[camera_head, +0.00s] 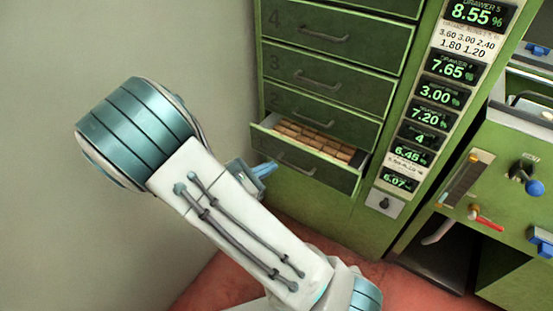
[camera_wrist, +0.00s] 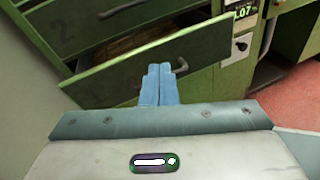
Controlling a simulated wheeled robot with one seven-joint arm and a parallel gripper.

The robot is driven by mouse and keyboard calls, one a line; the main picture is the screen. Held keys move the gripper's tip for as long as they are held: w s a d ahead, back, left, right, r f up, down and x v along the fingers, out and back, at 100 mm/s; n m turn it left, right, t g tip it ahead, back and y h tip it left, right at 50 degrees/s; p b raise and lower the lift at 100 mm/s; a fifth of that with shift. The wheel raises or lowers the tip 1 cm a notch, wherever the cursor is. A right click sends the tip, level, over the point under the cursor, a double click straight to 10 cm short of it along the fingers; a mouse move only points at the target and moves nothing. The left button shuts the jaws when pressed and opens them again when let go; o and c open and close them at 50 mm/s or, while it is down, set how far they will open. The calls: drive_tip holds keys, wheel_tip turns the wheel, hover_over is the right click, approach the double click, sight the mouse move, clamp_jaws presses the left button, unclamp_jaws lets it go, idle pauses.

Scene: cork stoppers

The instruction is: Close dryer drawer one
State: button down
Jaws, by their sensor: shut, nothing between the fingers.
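Dryer drawer one (camera_head: 318,172) is the lowest drawer of the green cabinet in the head view. It stands partly open, with rows of cork-coloured pieces (camera_head: 312,142) inside. Its front also shows in the wrist view (camera_wrist: 210,52), with a dark handle (camera_wrist: 181,67). My gripper (camera_head: 265,168) is shut and empty, with blue fingers. In the wrist view its fingertips (camera_wrist: 157,68) overlap the drawer front, just left of the handle. I cannot tell whether they touch it. My arm hides the area left of and below the drawer in the head view.
Drawers two (camera_head: 310,110), three (camera_head: 330,80) and four (camera_head: 340,35) above look shut. A panel of green number displays (camera_head: 440,95) is right of them. Further right is a green machine (camera_head: 500,175) with knobs and levers. A grey wall (camera_head: 200,50) is at left, red floor (camera_head: 225,280) below.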

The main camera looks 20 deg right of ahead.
drive_tip(key=w+a+f+n+t+b, duration=0.2)
drive_tip(key=w+a+f+n+t, duration=0.1)
drive_tip(key=a+f+n+t, duration=0.15)
drive_tip(key=b, duration=0.4)
approach(282, 140)
drive_tip(key=shift+n, duration=0.25)
drive_tip(key=x, duration=0.5)
drive_tip(key=shift+d+f, duration=0.1)
drive_tip(key=shift+d, duration=0.2)
drive_tip(key=shift+w+d, duration=0.5)
drive_tip(key=shift+d, duration=0.05)
